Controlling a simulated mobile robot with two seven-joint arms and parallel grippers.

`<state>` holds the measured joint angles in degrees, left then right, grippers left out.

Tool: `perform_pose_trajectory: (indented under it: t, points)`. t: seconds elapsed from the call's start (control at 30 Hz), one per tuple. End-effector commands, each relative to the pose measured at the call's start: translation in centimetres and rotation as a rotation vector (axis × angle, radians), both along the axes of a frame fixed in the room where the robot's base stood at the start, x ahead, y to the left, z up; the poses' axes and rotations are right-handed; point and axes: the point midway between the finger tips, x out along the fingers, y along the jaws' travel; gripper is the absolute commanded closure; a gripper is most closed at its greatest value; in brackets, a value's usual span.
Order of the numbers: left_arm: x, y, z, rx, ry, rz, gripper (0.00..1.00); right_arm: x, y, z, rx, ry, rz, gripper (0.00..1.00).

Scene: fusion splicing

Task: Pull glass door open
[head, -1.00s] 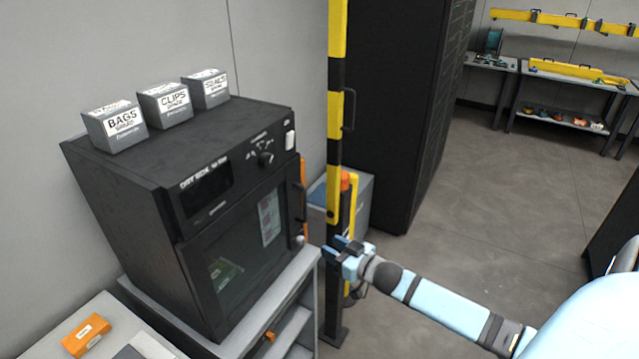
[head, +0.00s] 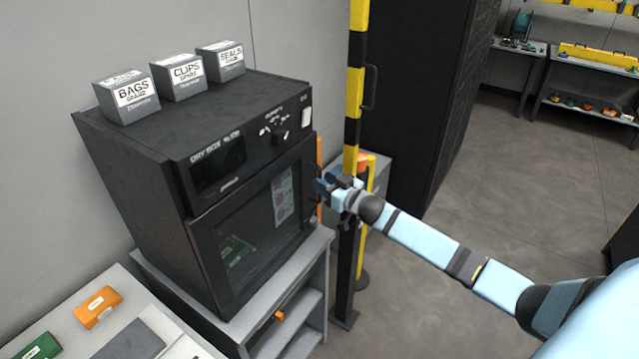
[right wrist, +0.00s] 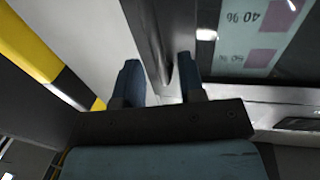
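The dry box (head: 130,165) is a black cabinet on a grey stand. Its glass door (head: 262,225) faces right and looks shut, with a green item and a label card visible behind the glass. My right gripper (head: 322,184) is at the door's right edge, by the handle side; the gripper hides most of the handle. In the right wrist view, the two blue fingers (right wrist: 160,84) are apart, with a dark upright bar (right wrist: 160,45) between their tips, seemingly the handle or door edge. I cannot tell if they touch it. My left gripper is out of view.
A yellow-black post (head: 355,90) stands right behind my right gripper, close to the door's handle side. A tall black cabinet (head: 415,100) is beyond it. Three small boxes (head: 178,77) sit on the dry box. Open floor (head: 480,200) lies to the right.

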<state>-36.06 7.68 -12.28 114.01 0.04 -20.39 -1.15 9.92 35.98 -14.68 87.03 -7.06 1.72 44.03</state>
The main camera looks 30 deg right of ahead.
Motion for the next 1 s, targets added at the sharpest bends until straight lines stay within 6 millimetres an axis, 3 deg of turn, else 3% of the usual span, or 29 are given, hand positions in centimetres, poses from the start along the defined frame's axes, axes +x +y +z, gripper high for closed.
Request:
perform_pose_trajectory:
  t: [0.2, 0.57, 0.73, 1.0]
  points:
    - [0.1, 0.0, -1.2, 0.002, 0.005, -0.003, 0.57, 2.1, 0.4, -0.1, 0.0, 0.0, 0.0, 0.63]
    - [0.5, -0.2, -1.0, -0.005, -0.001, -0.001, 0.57, 2.5, 0.5, 0.0, 0.001, 0.001, 0.0, 0.63]
    - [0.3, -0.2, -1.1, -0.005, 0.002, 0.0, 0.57, 2.5, 0.5, 0.0, 0.001, 0.001, 0.0, 1.0]
    - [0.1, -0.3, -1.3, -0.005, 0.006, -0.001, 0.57, 2.6, 0.7, 0.0, 0.001, 0.0, 0.0, 1.0]
